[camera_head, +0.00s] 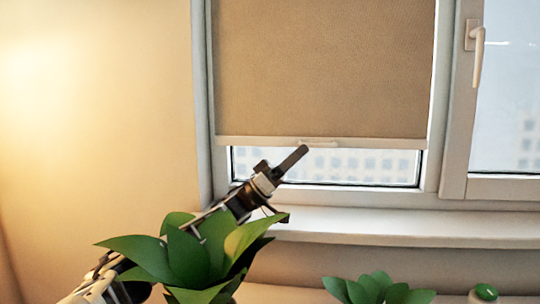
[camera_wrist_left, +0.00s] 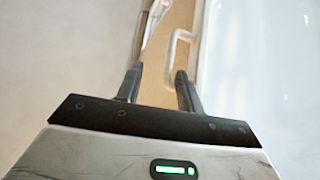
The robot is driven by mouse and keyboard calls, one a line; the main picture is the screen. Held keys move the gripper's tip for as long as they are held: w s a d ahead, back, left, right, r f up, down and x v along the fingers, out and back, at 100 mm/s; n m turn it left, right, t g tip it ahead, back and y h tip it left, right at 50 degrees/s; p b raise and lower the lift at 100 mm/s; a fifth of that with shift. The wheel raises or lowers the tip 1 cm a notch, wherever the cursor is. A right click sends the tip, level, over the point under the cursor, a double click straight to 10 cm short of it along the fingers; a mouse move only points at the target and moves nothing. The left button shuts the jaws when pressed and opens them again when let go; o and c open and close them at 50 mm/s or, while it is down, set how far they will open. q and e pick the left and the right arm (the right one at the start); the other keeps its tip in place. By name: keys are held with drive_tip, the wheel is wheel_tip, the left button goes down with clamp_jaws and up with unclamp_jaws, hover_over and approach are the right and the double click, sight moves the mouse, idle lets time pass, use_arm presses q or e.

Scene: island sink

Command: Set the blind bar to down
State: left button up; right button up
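The tan roller blind (camera_head: 325,65) hangs over most of the left window pane. The pale blind bar (camera_head: 385,142) runs along its lower edge, with a strip of glass showing below it. A small handle (camera_head: 318,141) is at the middle of the bar. My left gripper (camera_head: 299,153) reaches up from the lower left, its tip just below and left of the handle in the picture. In the left wrist view, the two fingers of the left gripper (camera_wrist_left: 158,74) are apart with nothing between them. My right gripper is not in view.
A leafy plant (camera_head: 190,255) stands in front of my left arm and hides part of it. A smaller plant (camera_head: 375,290) and a green-topped item (camera_head: 485,293) are at the lower right. The white sill (camera_head: 410,225) is clear. A window handle (camera_head: 477,55) is at the upper right.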

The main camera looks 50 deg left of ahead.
use_arm(q)
drive_tip(key=s+a, duration=0.5)
drive_tip(key=s, duration=0.1)
drive_tip(key=shift+s+a+r+b, duration=0.3)
drive_tip(key=shift+a+r+b, duration=0.05)
drive_tip(key=shift+a, duration=0.05)
